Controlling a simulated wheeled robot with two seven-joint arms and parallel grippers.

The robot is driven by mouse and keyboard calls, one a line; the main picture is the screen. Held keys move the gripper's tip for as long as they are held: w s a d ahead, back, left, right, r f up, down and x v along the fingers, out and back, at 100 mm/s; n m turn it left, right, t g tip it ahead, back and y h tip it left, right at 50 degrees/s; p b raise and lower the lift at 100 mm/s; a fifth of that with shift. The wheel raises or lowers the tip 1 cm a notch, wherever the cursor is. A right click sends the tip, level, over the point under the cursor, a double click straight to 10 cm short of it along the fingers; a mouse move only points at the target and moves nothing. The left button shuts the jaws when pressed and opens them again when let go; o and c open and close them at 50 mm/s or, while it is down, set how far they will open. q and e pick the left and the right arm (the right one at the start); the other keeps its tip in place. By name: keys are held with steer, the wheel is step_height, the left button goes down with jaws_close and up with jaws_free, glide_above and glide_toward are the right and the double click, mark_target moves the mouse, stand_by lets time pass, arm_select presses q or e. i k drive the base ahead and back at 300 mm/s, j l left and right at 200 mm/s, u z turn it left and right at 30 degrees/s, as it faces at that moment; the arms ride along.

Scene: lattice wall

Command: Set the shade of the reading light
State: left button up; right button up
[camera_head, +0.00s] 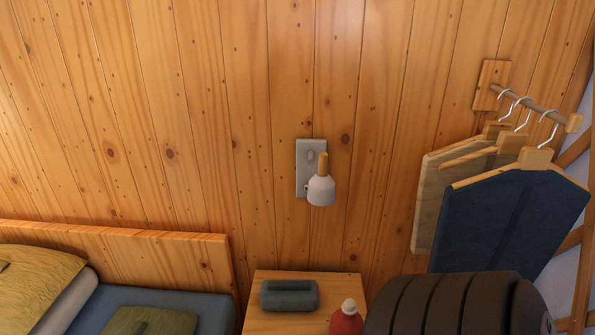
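The reading light (309,170) is fixed to the wooden plank wall near the middle of the head view. It has a pale grey rectangular wall plate with a small knob or switch. A wooden stem (323,163) runs down to its white shade (321,191), which hangs low with its wide end downward. Neither gripper shows in the head view. Nothing touches the light.
A wooden bedside table (267,323) stands below the light, with a grey-green object (289,295) and a red bottle (346,319) on or by it. A bed with a wooden headboard (150,256) is at left. Hanging clothes (500,215) on a rail (537,106) are at right.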

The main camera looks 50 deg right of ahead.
mark_target(322, 188)
steer(key=j+z, duration=0.1)
steer(key=z, duration=1.75)
steer(key=k+l, duration=0.05)
steer(key=l, duration=0.05)
